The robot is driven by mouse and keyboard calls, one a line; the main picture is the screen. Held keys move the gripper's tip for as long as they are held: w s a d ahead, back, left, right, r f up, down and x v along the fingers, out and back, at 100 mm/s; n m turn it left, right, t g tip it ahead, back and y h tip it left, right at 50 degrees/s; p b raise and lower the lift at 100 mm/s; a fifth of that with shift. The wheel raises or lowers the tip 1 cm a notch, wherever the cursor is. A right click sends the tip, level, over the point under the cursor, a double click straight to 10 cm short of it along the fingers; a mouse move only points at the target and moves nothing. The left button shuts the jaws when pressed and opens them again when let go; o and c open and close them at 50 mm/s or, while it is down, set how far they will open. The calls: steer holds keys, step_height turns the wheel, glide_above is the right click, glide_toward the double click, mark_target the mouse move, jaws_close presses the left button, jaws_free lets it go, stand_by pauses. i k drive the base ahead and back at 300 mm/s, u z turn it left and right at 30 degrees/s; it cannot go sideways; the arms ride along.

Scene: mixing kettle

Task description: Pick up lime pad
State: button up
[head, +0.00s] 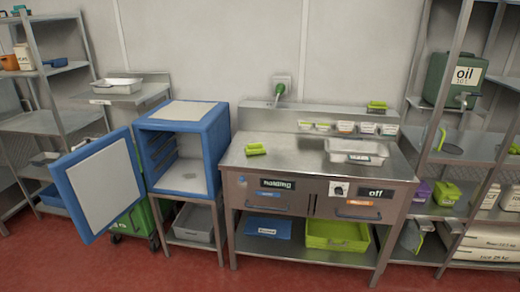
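A small lime-green item (255,149), which looks like a pad, lies on the left part of the steel counter (290,160). Another lime-green item (377,106) sits on the raised ledge at the back right of the counter. Both are too small to tell for sure which is the lime pad. My gripper is not in view.
A metal pan (357,151) stands on the counter's right. Small containers (345,127) line its back. A blue cabinet (185,150) with its door (100,183) swung open stands left. Lime trays (337,235) are below. The red floor (200,272) in front is clear.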

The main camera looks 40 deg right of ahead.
mark_target(252, 148)
steer(key=z, duration=0.15)
steer(key=i, duration=0.9)
steer(key=u, duration=0.25)
